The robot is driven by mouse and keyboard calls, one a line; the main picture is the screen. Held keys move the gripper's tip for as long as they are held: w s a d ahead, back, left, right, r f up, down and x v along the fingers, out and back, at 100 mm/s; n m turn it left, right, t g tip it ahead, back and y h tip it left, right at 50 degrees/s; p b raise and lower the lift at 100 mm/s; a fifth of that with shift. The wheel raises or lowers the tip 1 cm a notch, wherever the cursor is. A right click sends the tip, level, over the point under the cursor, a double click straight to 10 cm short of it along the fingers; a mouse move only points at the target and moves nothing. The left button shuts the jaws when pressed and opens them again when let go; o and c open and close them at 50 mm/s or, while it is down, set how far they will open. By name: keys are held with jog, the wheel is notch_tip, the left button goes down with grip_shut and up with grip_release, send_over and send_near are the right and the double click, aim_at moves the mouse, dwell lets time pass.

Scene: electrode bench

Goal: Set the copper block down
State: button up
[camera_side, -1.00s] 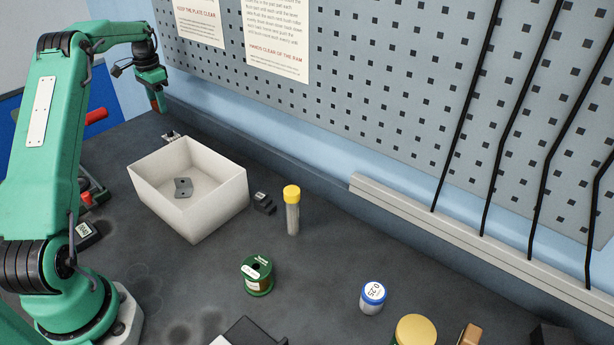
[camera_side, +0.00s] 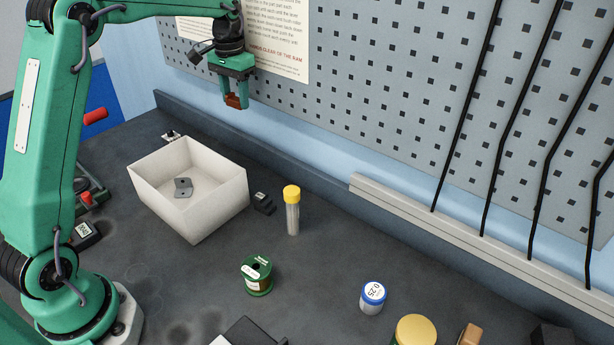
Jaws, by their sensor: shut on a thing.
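The copper block (camera_side: 233,101) is a small orange-brown piece between the fingertips of my green gripper (camera_side: 236,103). My gripper is shut on it, pointing down. It is high above the bench, in front of the pegboard and above the back of the white open box. The fingers hide part of the block.
A white box (camera_side: 220,205) holds a grey flat part (camera_side: 183,187). To its right are a small black block (camera_side: 263,203), a yellow-capped tube (camera_side: 292,212), a green spool (camera_side: 257,276) and a blue-lidded jar (camera_side: 372,297). Bare dark bench (camera_side: 325,255) lies between the tube and jar.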

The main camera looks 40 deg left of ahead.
jog(key=s+d+r, duration=0.1)
jog(key=d+r, duration=0.1)
jog(key=d, duration=0.8)
jog(key=m, duration=1.9)
send_over(439, 297)
notch_tip(439, 297, down, 12)
jog(key=shift+d+f, duration=0.1)
jog(key=shift+f, duration=0.05)
jog(key=shift+f, duration=4.95)
jog(key=shift+f, duration=0.15)
